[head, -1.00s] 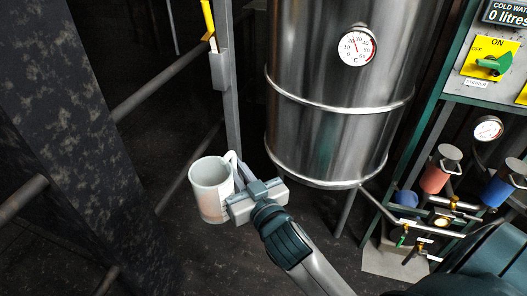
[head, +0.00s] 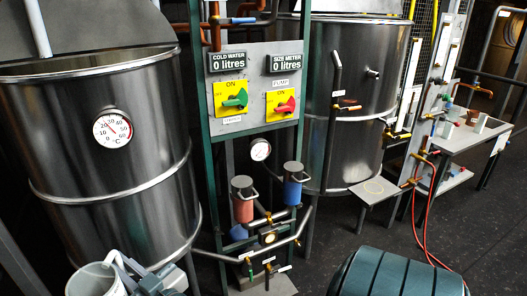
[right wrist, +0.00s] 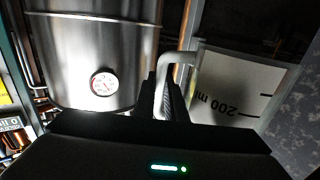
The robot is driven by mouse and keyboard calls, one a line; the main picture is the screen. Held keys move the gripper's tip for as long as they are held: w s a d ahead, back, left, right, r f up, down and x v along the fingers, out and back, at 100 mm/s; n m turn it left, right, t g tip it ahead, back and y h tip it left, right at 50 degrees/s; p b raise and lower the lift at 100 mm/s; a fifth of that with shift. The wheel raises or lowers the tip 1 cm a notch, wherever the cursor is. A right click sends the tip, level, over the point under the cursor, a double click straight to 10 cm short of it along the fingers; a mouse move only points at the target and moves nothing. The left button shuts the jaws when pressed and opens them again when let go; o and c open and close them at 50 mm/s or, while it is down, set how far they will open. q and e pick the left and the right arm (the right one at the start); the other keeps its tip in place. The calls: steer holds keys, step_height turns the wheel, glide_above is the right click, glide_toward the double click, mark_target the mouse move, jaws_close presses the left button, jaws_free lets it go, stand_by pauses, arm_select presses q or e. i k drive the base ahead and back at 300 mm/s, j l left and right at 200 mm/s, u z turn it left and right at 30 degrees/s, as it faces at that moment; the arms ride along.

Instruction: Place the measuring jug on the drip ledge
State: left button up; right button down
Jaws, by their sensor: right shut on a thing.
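The white measuring jug (head: 92,282) is at the bottom left of the head view, cut off by the frame edge. My right gripper (head: 128,270) is beside it, shut on its handle. In the right wrist view the jug (right wrist: 238,85) shows an upside-down "200 ml" mark, and the dark fingers (right wrist: 165,98) close around its handle. My left gripper is not in view.
A steel tank (head: 115,160) with a dial stands close beside the jug. A control panel (head: 255,90), pipes and red and blue canisters stand between the jug and ledge. A second tank (head: 345,110) is behind the ledge. Red hoses (head: 418,225) hang to its right.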

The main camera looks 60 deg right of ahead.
mark_target(374, 187)
steer(key=l+z, duration=0.45)
steer(key=l, duration=0.2)
steer(key=l+z, duration=0.45)
steer(key=l, duration=0.15)
steer(key=i+l, duration=0.1)
steer(key=l, duration=0.35)
steer(key=i+l+z, duration=0.1)
steer(key=l, duration=0.3)
steer(key=i+l, duration=0.1)
steer(key=l, duration=0.35)
steer(key=i+l+z, duration=0.1)
steer(key=l, duration=0.35)
steer(key=i+l, duration=0.15)
steer(key=l, duration=0.25)
